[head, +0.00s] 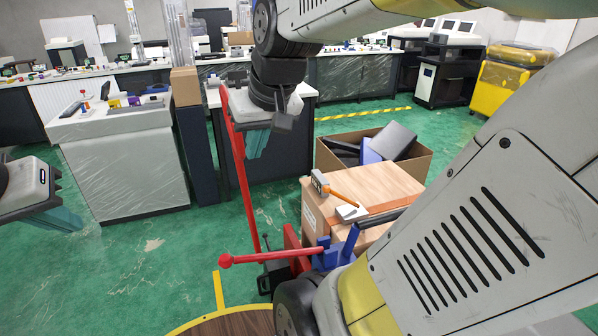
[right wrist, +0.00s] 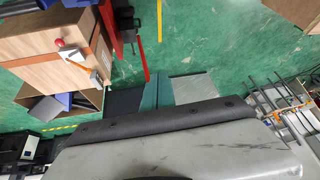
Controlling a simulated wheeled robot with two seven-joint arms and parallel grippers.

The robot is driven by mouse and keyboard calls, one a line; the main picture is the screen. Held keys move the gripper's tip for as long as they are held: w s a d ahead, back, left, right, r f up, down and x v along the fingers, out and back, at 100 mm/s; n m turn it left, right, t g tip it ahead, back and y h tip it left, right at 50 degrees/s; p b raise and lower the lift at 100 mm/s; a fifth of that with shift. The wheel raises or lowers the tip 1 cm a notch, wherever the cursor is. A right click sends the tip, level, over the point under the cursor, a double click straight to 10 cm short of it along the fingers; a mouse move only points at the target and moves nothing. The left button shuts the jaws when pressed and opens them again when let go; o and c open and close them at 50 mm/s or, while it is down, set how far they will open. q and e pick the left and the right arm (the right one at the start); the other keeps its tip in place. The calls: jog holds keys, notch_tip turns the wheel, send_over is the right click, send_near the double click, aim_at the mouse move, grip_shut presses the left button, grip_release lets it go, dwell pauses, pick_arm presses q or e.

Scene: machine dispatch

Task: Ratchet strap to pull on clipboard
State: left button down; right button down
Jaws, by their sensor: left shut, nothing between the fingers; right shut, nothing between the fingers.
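A wood-coloured box (head: 382,181) stands in front of my body at right of centre, with a brown strap-like band (head: 377,218) across it. A hammer-like tool with an orange handle (head: 342,196) and a small pale grey piece (head: 352,213) lie on top. I cannot make out a ratchet strap or clipboard for certain. The box also shows at upper left in the right wrist view (right wrist: 40,48). My right gripper (head: 254,147) is shut and empty, left of the box and apart from it; its teal fingers show in the right wrist view (right wrist: 157,95). My left gripper (head: 72,225) is shut and empty at the left edge.
An open carton (head: 405,170) holding dark and blue flat items stands behind the box. A red-handled pallet jack (head: 243,170) stands left of the box. A wrapped bench (head: 125,175) is at left; a yellow bin (head: 502,88) is far right.

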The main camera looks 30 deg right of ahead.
jog(key=w+d+f+g, duration=0.1)
jog(key=w+d+f, duration=0.3)
jog(key=w+d, duration=0.55)
jog(key=w+d+f+g, duration=0.1)
jog(key=w+d+f, duration=0.3)
jog(key=w+d, duration=0.55)
jog(key=d+f+m, duration=0.1)
jog(key=d+f, duration=0.7)
jog(key=d, duration=0.4)
jog(key=w+d+f+m+t, duration=0.1)
jog(key=d+f, duration=0.8)
jog(key=d, duration=0.3)
jog(key=shift+w+m+y, duration=0.25)
jog(key=shift+m+y, duration=0.05)
jog(key=shift+m, duration=0.1)
jog(key=a+x, duration=0.2)
jog(key=x, duration=1.1)
